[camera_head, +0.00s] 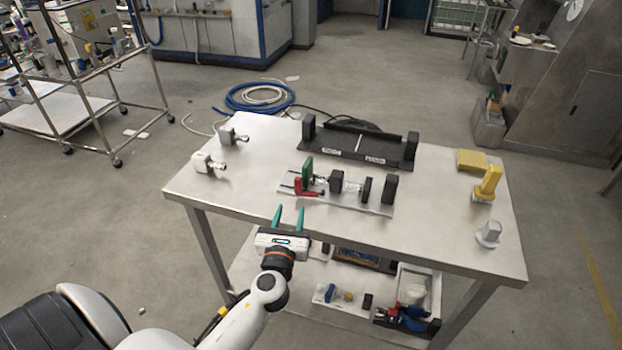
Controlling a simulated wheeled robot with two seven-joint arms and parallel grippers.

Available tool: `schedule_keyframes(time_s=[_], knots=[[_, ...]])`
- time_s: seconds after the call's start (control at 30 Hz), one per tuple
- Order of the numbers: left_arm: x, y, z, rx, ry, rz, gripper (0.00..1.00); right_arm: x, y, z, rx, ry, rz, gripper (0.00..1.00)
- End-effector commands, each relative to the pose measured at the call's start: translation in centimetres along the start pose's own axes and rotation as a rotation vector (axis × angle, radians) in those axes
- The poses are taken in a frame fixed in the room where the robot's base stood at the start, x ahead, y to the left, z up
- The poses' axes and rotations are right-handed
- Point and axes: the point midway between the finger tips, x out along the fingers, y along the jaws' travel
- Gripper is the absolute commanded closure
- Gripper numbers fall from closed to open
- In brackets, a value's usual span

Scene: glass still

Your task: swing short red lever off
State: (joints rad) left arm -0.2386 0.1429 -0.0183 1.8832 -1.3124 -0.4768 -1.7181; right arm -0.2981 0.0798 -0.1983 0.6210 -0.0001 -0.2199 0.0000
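The short red lever (306,187) is on the glass still apparatus (340,197), at the left part of its pale base plate. A green upright part (307,171) stands just behind it. My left gripper (289,219) is at the table's front edge, in front of and slightly left of the red lever. Its two teal fingers are apart with nothing between them, and they do not touch the lever. The lever's exact pivot is too small to make out. My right gripper is not in view.
A black rack (366,150) stands behind the apparatus on the table (440,235). Two metal fittings (207,164) are at the left. A yellow fixture (487,184) and a grey knob (488,234) are at the right.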

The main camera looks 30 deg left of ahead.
Motion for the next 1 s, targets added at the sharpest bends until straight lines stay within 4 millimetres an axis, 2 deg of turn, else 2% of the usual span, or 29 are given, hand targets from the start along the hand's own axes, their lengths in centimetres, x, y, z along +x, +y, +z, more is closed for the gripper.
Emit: schedule_keyframes(time_s=[0.2,0.5,0.7,1.0], knots=[[3.9,0.0,-0.2,-0.003,0.000,-0.001,0.60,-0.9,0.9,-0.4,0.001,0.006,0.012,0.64],[9.4,0.0,0.0,-0.005,-0.002,0.000,0.60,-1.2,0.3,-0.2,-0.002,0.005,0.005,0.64],[11.1,0.1,0.2,-0.006,-0.003,0.001,0.60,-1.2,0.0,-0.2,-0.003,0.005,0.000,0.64],[11.3,0.0,0.2,-0.006,-0.004,0.002,0.60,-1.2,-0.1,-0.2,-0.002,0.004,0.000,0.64]])
